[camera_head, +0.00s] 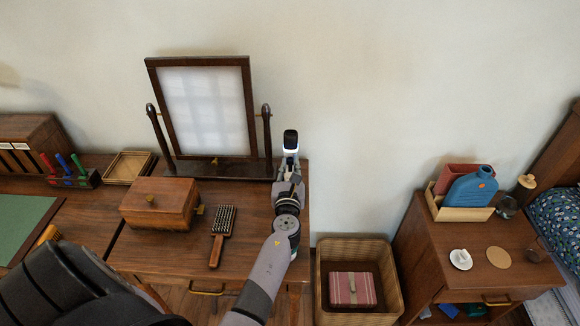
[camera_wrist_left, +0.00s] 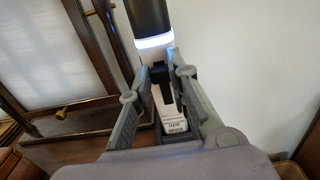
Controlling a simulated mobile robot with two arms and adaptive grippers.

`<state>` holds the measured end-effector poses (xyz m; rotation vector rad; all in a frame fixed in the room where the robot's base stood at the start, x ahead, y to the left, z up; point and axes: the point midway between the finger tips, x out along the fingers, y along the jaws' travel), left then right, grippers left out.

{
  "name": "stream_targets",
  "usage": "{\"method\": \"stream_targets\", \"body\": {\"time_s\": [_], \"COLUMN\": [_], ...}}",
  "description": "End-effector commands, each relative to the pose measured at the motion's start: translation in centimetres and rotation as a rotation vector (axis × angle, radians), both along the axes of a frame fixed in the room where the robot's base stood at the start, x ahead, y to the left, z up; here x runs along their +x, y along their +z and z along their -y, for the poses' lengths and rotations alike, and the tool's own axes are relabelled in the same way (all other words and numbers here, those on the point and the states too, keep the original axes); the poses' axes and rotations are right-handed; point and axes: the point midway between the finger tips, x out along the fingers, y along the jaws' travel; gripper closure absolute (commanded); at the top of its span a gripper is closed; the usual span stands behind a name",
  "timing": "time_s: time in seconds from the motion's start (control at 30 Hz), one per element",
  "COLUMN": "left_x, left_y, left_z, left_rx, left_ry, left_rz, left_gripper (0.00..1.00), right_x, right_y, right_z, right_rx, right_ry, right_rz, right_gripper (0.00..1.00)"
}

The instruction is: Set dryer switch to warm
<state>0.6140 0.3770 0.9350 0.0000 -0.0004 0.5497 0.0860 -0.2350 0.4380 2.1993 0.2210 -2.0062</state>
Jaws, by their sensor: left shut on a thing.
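The hair dryer (camera_head: 290,141), with a black barrel and a lit white ring at its end, is upright at the right end of the dressing table. My left gripper (camera_head: 289,172) is shut on it. In the left wrist view the dryer's barrel (camera_wrist_left: 153,22) is at the top, and my left gripper's fingers (camera_wrist_left: 158,85) stand on both sides of its pale handle. A small black part (camera_wrist_left: 161,75), maybe the switch, shows between the fingers; its setting cannot be read. A label below reads like "HAIR DRYER". My right gripper is not in view.
A tilting mirror (camera_head: 205,105) stands just left of the dryer. A wooden box (camera_head: 160,203) and a hairbrush (camera_head: 222,235) lie on the table (camera_head: 270,225). A wicker basket (camera_head: 388,265) stands to the right, then a nightstand (camera_head: 490,240). The wall behind is bare.

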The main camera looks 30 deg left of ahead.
Motion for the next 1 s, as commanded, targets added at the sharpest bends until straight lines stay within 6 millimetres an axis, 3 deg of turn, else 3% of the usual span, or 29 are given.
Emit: {"method": "stream_targets", "body": {"time_s": [0.3,0.33,0.63,1.0], "left_x": [0.00,0.01,-0.01,-0.41], "left_y": [0.43,0.44,0.36,0.26], "left_z": [-0.04,-0.03,-0.01,0.24], "left_rx": [0.001,0.001,0.001,-0.001], "left_ry": [0.001,0.001,0.000,0.000], "left_rz": [0.002,0.002,0.001,-0.001], "left_gripper": [1.00,0.82,0.62,0.62], "right_x": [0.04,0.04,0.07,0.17], "right_y": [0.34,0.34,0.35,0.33], "right_z": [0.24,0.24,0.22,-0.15], "right_rx": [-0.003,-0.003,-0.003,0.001], "right_ry": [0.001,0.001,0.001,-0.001], "right_rz": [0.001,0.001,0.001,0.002], "right_gripper": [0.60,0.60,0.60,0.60]}}
